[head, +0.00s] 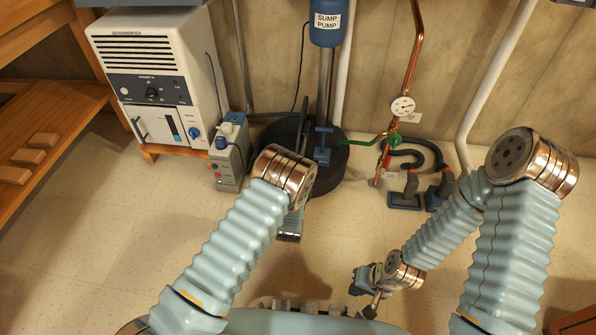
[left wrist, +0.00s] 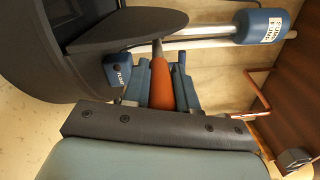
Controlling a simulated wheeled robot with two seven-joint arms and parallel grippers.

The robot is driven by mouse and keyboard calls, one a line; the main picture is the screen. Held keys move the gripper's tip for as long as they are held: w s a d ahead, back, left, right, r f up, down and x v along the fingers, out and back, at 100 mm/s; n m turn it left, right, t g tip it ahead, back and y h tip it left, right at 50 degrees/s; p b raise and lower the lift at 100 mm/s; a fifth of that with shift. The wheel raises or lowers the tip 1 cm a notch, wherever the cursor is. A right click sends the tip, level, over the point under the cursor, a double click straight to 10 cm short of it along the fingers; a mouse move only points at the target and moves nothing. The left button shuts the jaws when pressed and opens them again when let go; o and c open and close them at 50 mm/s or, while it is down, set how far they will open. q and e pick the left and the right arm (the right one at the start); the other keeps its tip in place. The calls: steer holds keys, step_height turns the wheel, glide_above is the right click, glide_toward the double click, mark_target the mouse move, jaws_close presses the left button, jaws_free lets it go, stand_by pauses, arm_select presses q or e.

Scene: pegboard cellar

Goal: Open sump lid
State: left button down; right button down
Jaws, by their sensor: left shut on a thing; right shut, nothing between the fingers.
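The black round sump (head: 333,172) stands on the floor below the blue sump pump (head: 326,24). In the head view, my left arm hides part of it. In the left wrist view, a dark half-round lid plate (left wrist: 125,28) stands out at an angle from the black body of the sump (left wrist: 35,50). My left gripper (left wrist: 158,88) is shut on an orange handle (left wrist: 161,84), whose dark stem runs toward the lid plate. The left fingers are hidden in the head view. My right gripper (head: 368,294) is shut and empty, low over the floor, away from the sump.
The floor in front is mostly clear.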

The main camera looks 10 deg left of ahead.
arm_select(q)
steer(key=c, duration=0.9)
jaws_free()
steer(key=s, duration=0.4)
steer(key=s+p, duration=0.1)
steer(key=s, duration=0.9)
steer(key=shift+a+f+p, duration=0.25)
steer(key=shift+f+p, duration=0.1)
steer(key=shift+p, duration=0.05)
steer(key=shift+w, duration=0.1)
